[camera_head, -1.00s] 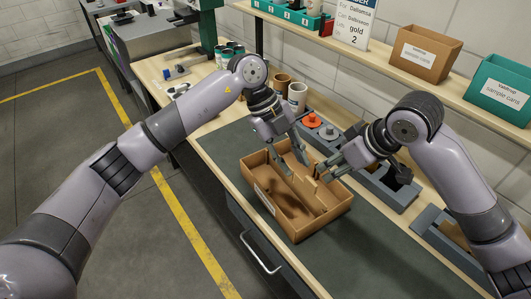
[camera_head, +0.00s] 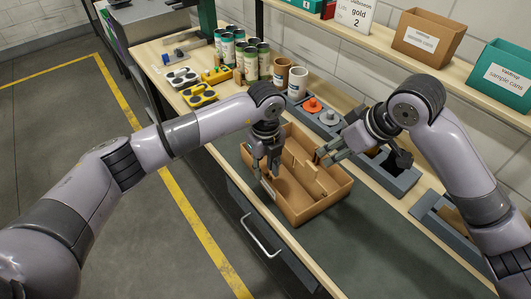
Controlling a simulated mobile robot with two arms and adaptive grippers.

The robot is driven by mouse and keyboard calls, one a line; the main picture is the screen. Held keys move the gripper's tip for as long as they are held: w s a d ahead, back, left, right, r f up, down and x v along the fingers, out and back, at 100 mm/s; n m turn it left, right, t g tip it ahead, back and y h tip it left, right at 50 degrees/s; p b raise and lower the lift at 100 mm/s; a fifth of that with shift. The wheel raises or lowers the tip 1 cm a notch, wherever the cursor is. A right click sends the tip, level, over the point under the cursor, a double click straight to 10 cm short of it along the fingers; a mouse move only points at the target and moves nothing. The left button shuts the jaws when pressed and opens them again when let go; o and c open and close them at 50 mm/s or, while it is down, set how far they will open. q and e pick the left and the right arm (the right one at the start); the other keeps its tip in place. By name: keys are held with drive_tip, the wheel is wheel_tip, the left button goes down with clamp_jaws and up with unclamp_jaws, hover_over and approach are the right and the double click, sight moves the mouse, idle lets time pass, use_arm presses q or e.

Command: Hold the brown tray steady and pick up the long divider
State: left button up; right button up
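The brown tray (camera_head: 318,208) sits on the dark mat of the workbench, below the middle of the view. The long divider (camera_head: 301,171) stands inside it, running along its length. My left gripper (camera_head: 265,174) points down at the tray's left long wall, its fingers apart; whether they touch the wall is unclear. My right gripper (camera_head: 320,157) is at the tray's far right side, above the right wall and near the divider, fingers apart and pointing left. Nothing shows between its fingers. Part of the left wall is hidden behind my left gripper.
Behind the tray are a grey holder with a red knob (camera_head: 312,105), a white cup (camera_head: 297,83) and a brown cup (camera_head: 281,74). Several green-and-white cans (camera_head: 250,62) stand further back. A grey bin (camera_head: 392,182) lies to the right. The front mat (camera_head: 385,250) is clear.

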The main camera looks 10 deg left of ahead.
sight(266, 176)
use_arm(q)
wheel_tip(266, 176, down, 6)
drive_tip(key=shift+f, duration=0.1)
drive_tip(key=shift+c, duration=0.6)
clamp_jaws()
